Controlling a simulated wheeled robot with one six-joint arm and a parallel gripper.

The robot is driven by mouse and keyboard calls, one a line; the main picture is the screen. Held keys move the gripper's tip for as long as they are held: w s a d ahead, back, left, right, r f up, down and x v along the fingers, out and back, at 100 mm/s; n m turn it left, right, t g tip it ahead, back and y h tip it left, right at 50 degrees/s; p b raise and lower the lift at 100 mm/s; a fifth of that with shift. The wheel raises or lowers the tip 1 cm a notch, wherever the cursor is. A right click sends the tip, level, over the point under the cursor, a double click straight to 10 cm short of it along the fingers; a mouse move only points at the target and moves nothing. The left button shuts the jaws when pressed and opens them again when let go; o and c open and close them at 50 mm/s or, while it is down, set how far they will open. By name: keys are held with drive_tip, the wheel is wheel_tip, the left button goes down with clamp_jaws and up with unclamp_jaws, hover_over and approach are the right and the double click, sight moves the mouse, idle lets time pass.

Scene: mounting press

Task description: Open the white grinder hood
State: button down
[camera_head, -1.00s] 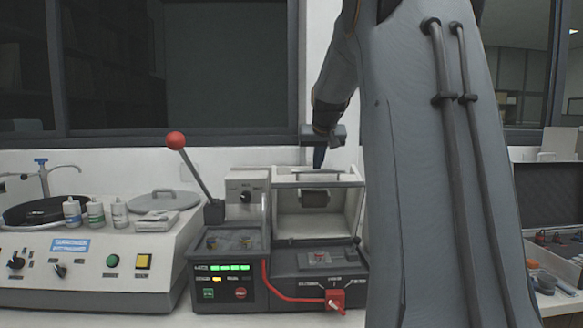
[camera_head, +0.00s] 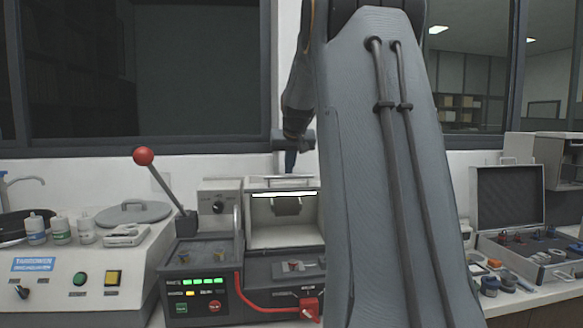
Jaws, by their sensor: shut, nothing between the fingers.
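The white grinder hood (camera_head: 256,222) is a boxy housing on the dark grinder base in the middle of the head view. Its light interior and a dark part inside show through the front. A bright bar runs along its upper front edge. I cannot tell whether a clear cover closes the front. My gripper (camera_head: 290,160) points down just above the hood's top edge, with its fingers shut and empty. I cannot tell whether the fingertips touch the hood. My arm hides the hood's right side.
A lever with a red knob (camera_head: 143,156) stands left of the hood. A red handle (camera_head: 309,308) sits on the base front. A polishing machine (camera_head: 60,262) stands at the left. An open case (camera_head: 506,205) lies at the right. A window frame is behind.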

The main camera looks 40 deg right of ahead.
drive_tip(key=shift+w+d+r, duration=0.1)
drive_tip(key=shift+w+r, duration=0.1)
drive_tip(key=shift+r, duration=0.25)
drive_tip(key=s+f+b+v, duration=0.1)
drive_tip(key=b+v, duration=0.2)
drive_tip(key=v, duration=0.6)
drive_tip(key=shift+s+a, duration=0.35)
drive_tip(key=shift+a, duration=0.1)
drive_tip(key=shift+a+f, duration=0.1)
drive_tip(key=shift+f, duration=0.1)
